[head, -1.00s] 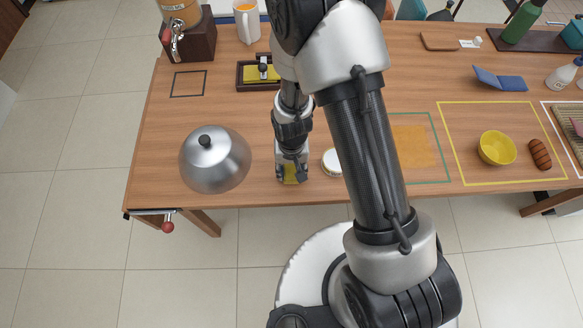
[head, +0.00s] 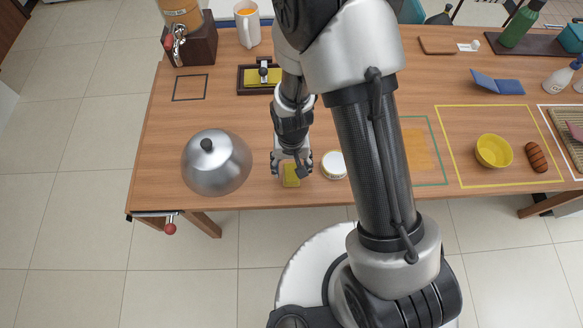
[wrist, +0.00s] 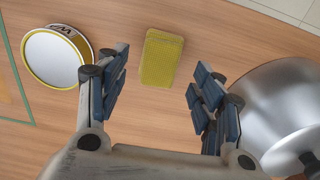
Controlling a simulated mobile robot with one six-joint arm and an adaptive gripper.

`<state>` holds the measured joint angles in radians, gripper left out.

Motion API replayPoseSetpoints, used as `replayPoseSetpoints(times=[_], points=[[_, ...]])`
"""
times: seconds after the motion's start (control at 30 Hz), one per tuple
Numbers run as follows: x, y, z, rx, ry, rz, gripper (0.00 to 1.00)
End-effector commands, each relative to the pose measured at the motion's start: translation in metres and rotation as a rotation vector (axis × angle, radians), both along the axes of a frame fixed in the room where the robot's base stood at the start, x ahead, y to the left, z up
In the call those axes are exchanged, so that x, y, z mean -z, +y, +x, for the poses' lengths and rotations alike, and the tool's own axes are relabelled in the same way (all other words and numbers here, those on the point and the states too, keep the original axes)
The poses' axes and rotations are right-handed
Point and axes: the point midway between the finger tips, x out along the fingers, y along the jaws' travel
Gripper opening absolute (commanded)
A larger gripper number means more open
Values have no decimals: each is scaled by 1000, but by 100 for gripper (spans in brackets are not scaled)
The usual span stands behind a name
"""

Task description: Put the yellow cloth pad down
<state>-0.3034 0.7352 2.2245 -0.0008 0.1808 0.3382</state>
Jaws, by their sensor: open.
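The yellow cloth pad (head: 291,177) lies flat on the wooden table near its front edge. It also shows in the wrist view (wrist: 161,58), between and beyond my fingertips, with bare table around it. My gripper (head: 291,163) is open and empty just behind the pad in the head view. In the wrist view my gripper (wrist: 157,85) has its blue-padded fingers spread wide, apart from the pad.
A white round tin (head: 334,164) stands right of the pad. A silver dome lid (head: 217,165) with a black knob stands to the left. A dark tray (head: 243,90) with a yellow pad lies behind. A yellow bowl (head: 494,151) stands at the right.

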Motion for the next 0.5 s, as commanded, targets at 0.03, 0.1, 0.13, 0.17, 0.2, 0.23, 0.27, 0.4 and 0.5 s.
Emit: replayPoseSetpoints(times=[0.03, 0.1, 0.13, 0.17, 0.2, 0.23, 0.27, 0.4, 0.5], points=[[-17, 0, 1, 0, -4, 2, 61], [-32, 0, 1, 0, -5, 2, 61], [-38, 0, 1, 0, -4, 2, 61], [-44, 0, 1, 0, -4, 1, 61], [-51, 0, 1, 0, -4, 1, 61], [-56, 0, 1, 0, -4, 1, 61], [-60, 0, 0, 0, -2, 1, 61], [-73, 0, 0, 0, -1, 0, 61], [-76, 0, 0, 0, 0, 0, 61]])
